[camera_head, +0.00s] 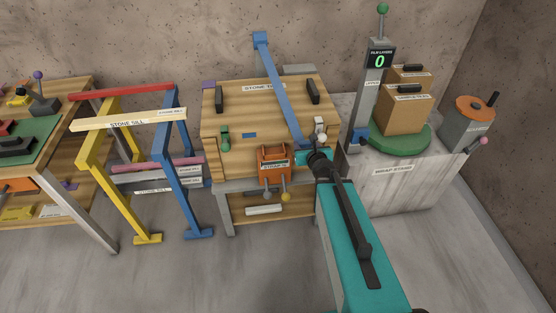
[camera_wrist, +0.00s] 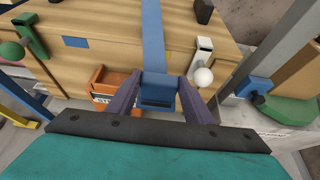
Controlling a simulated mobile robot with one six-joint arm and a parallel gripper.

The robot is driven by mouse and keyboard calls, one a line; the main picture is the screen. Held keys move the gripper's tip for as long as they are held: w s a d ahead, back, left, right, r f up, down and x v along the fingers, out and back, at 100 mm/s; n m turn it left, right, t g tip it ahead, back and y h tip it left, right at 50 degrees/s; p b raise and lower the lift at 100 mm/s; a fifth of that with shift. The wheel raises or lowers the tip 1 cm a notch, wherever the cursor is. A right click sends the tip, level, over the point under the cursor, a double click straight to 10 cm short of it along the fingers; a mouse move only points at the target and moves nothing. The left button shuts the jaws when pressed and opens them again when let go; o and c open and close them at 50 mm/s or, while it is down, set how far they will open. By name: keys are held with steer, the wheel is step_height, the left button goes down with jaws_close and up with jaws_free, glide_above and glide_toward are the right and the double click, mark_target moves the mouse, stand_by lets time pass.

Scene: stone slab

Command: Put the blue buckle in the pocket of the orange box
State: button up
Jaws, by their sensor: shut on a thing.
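The blue buckle (camera_wrist: 158,86) is between the two purple fingers of my gripper (camera_wrist: 157,95) in the wrist view, and the gripper is shut on it. A blue strap (camera_head: 279,90) runs over the wooden crate down to my gripper, and in the wrist view it (camera_wrist: 152,35) meets the buckle. The orange box (camera_head: 274,165) is at the front of the crate, left of my gripper; it also shows in the wrist view (camera_wrist: 101,94), left of the buckle. Its pocket is partly hidden by my left finger. In the head view the buckle is hard to make out beside my arm.
A white-knobbed lever (camera_wrist: 204,62) stands just right of the buckle, and a green-knobbed one (camera_head: 225,138) is at the crate's left. The wrap stand (camera_head: 395,185) with its green turntable is at right. Blue and yellow trestles (camera_head: 180,150) stand at left.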

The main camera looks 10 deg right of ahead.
steer(key=shift+d+f+b, duration=0.2)
steer(key=shift+f+b, duration=0.45)
steer(key=shift+f, duration=0.45)
steer(key=shift+d, duration=0.1)
steer(key=shift+d, duration=0.15)
